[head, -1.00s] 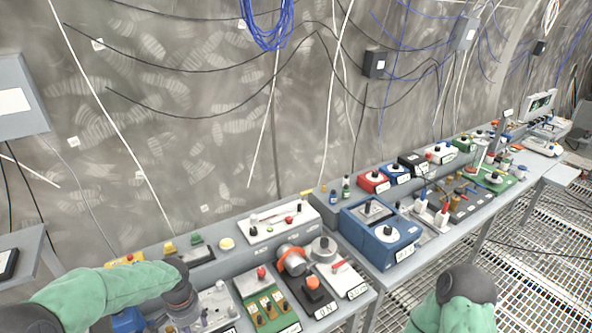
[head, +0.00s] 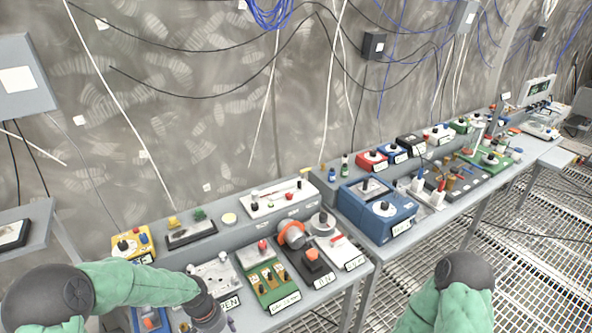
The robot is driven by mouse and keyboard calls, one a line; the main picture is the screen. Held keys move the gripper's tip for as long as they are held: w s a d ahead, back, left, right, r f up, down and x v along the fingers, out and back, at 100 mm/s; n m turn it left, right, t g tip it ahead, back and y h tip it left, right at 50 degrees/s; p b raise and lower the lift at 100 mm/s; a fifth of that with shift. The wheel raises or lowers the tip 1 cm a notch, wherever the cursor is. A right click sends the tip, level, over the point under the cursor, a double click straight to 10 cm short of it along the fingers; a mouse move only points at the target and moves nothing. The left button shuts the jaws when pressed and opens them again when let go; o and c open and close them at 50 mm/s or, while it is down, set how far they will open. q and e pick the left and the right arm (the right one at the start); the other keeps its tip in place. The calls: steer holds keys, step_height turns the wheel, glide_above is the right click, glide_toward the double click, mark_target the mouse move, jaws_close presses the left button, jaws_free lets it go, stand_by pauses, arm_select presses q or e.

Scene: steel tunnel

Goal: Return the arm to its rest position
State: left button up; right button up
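My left arm (head: 135,283) comes in from the left in its green sleeve and bends down at the front left of the bench. Its dark wrist end (head: 206,306) is at the bottom edge of the picture, in front of the grey box marked OPEN. The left fingers cannot be made out. My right arm (head: 452,300) shows at the bottom right, over the grating floor and apart from the bench. Its gripper is out of the picture.
The bench (head: 262,213) runs along the tunnel wall with several device boxes, including a blue one (head: 378,208) and a green one (head: 268,284). A yellow box (head: 132,244) stands at the left. The grating floor (head: 530,250) at the right is open.

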arm_select(q)
steer(key=s+d+f+n+h+b, duration=0.1)
steer(key=s+d+f, duration=0.4)
steer(key=f, duration=0.5)
steer(key=s+d+f+n+h+b, duration=0.1)
steer(key=s+d+f+n+b, duration=0.2)
steer(key=s+d+f, duration=0.3)
steer(key=s+f+b, duration=0.1)
steer(key=s+f, duration=0.3)
steer(key=shift+d+n, duration=0.15)
steer(key=shift+n, duration=0.25)
